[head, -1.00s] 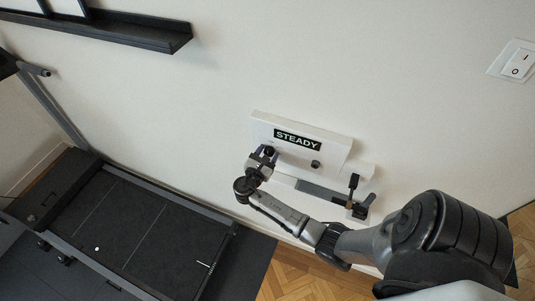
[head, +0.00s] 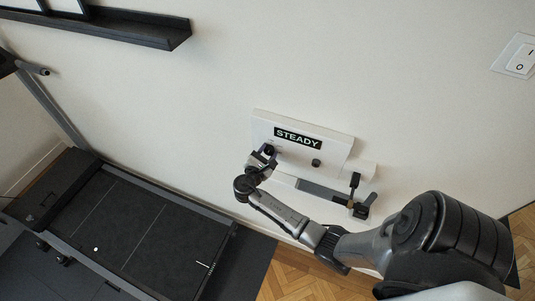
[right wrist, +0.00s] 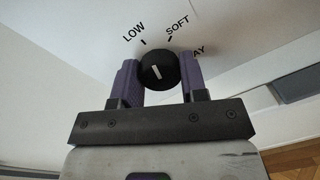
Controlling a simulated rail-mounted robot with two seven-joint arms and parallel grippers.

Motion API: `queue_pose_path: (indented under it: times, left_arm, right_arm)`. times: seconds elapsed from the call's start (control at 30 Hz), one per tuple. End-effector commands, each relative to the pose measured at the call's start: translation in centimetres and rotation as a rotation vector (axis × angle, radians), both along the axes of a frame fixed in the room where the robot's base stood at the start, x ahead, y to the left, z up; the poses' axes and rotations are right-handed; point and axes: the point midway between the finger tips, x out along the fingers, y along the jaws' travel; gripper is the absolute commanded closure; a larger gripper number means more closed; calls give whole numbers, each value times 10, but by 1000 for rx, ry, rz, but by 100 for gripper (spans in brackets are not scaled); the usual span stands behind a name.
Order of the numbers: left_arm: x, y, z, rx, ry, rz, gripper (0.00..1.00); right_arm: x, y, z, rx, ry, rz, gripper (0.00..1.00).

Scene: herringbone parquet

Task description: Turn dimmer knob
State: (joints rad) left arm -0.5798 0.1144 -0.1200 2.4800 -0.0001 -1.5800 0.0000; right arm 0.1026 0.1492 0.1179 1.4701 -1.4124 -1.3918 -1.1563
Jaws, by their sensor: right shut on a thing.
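A white wall panel (head: 335,147) carries a black sign reading "STEADY" (head: 298,138). The round black dimmer knob (right wrist: 158,70) has a white pointer line, tilted to the upper left toward the LOW mark in the right wrist view. My right gripper (right wrist: 159,75) is shut on it, one purple finger on each side. SOFT shows to the upper right; another label ending in "AY" is partly hidden by the right finger. In the head view my right gripper (head: 262,157) is at the panel's left part. My left gripper is not in view.
A second black knob (head: 316,162) sits to the right on the panel. Below is a ledge with a dark bar (head: 325,191) and an upright black part. A light switch (head: 518,58), a dark shelf (head: 120,30) and a treadmill (head: 130,225) stand around.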

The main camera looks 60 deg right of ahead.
Motion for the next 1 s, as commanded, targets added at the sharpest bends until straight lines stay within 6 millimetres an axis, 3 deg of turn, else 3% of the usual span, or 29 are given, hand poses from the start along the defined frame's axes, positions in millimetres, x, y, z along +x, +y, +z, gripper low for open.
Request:
queue_pose_path:
  times: [0.57, 1.0]
  left_arm:
    - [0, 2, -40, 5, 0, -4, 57]
    - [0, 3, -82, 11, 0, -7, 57]
  right_arm:
    - [0, 1, -3, 64, -550, -2, 84]
    - [0, 1, -4, 113, -966, -2, 84]
